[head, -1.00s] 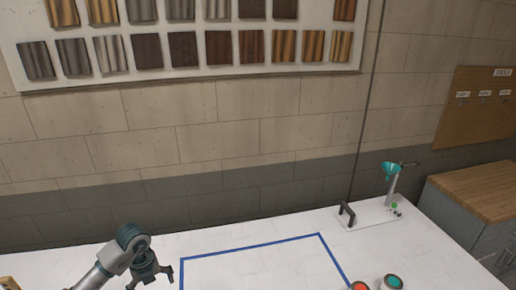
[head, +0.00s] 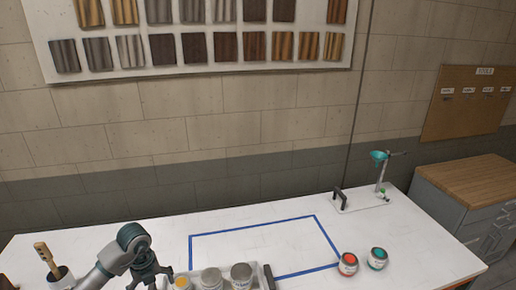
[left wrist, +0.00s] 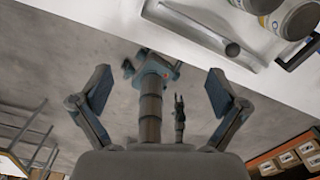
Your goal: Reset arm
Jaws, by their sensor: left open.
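My left gripper (head: 152,276) is at the lower left in the head view, above the white table (head: 120,232) and beside a tray of cans. In the left wrist view its two fingers (left wrist: 160,98) are spread wide with nothing between them. My right gripper does not show in the head view. In the left wrist view, parts of my own body show between and beyond the fingers.
A tray (head: 268,276) holding several cans stands right of my left gripper. A cup with brushes (head: 60,279) stands left.

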